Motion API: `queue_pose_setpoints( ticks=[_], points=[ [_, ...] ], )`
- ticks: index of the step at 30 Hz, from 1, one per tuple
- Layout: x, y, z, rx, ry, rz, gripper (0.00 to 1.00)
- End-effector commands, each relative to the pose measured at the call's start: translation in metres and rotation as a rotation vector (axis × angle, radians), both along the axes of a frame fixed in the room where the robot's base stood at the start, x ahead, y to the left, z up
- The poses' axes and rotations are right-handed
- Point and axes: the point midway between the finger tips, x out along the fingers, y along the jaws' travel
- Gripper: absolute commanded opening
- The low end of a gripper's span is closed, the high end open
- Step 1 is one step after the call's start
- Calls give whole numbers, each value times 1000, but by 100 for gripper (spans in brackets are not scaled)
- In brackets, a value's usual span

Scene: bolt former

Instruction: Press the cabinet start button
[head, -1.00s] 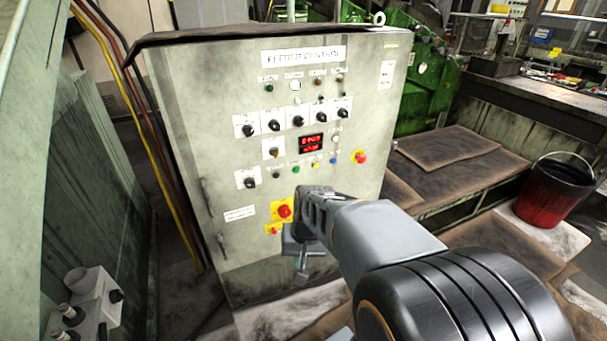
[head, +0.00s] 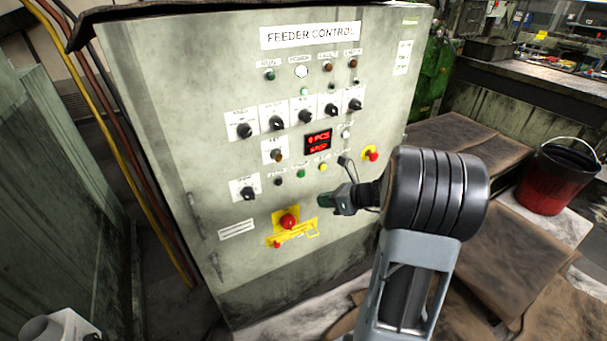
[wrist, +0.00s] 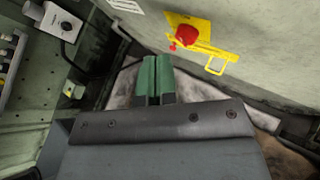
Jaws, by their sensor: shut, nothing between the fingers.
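The grey feeder control cabinet (head: 150,120) fills the middle of the head view. A row of small buttons sits below its red display (head: 317,141), with a green button (head: 301,173) and a yellow one (head: 323,167) visible. Which button is the start button cannot be read for sure. My gripper (head: 325,200) is in front of the panel, below and right of the green button, apart from it. In the wrist view the green fingertips (wrist: 157,72) are together with nothing between them. My wrist hides part of the button row's right end.
A red mushroom button (head: 289,221) on a yellow plate is left of my gripper, and also shows in the wrist view (wrist: 187,36). Another red button (head: 373,155) is at the right. A red bucket (head: 545,190) stands right. Selector knobs (head: 245,131) protrude above.

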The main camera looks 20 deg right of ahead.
Motion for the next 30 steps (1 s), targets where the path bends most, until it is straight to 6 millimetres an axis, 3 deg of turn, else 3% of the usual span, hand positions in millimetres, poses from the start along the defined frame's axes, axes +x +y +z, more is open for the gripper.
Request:
queue_pose_setpoints(
  ticks=[16, 30],
  points=[
    [5, 1, -1, 7, 11, -4, 0],
    [58, 8, -1, 6, 9, -2, 0]
  ],
)
